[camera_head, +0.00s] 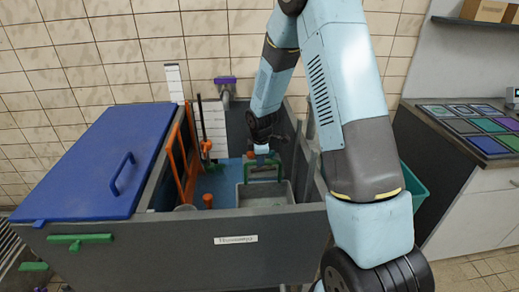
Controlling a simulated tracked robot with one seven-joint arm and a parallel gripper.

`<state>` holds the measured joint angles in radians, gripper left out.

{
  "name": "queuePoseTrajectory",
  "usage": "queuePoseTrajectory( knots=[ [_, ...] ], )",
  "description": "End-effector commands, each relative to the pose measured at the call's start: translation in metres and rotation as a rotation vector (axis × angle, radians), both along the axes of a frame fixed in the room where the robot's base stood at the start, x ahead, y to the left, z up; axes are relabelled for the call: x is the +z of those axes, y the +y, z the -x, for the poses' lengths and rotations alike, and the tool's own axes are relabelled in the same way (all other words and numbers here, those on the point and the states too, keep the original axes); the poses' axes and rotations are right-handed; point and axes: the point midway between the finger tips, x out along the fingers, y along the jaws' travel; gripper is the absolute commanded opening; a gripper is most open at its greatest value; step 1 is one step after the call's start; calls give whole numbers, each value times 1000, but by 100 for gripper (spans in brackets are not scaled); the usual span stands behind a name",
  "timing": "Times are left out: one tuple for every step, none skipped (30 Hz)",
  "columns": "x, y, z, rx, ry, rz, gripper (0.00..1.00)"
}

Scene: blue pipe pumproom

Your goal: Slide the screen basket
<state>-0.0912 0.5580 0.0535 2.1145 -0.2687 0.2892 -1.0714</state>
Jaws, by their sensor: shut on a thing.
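The screen basket (266,200) is a grey box with a green handle (264,165) at its top. It sits inside the dark grey tank (190,238), right of the middle, behind the front wall. My gripper (263,153) reaches down into the tank from above and is shut on the green handle. The fingertips are small here and partly merge with the handle. The basket's lower part is hidden by the tank's front wall.
A blue lid (85,165) with a blue handle covers the tank's left part. An orange frame (184,160) and an orange knob (208,200) stand left of the basket. A counter with coloured panels (470,125) is at the right. A teal bin (413,185) stands beside it.

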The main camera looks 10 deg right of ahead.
Motion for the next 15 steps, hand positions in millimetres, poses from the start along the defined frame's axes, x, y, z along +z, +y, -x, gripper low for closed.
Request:
queuePoseTrajectory(
  knots=[
    [-6, 1, 1, 1, 3, 0, 0],
    [-8, 1, 1, 1, 2, 0, 0],
    [-10, 1, 1, 1, 2, 0, 0],
    [-11, 0, 1, 1, 1, 0, 0],
    [-12, 0, 1, 1, 1, 0, 0],
    [-13, 0, 1, 2, 1, 1, 0],
    [-14, 0, 0, 1, 1, 1, 0],
    [-14, 0, 0, 1, 1, 1, 0],
    [-15, 0, 1, 1, 2, 1, 0],
    [-15, 0, 1, 1, 2, 1, 0],
    [-15, 0, 1, 1, 2, 1, 0],
    [-16, 0, 1, 1, 2, 1, 0],
    [-16, 0, 1, 1, 3, 1, 0],
    [-16, 0, 1, 1, 3, 1, 0],
    [-16, 0, 1, 1, 3, 1, 0]
  ],
)
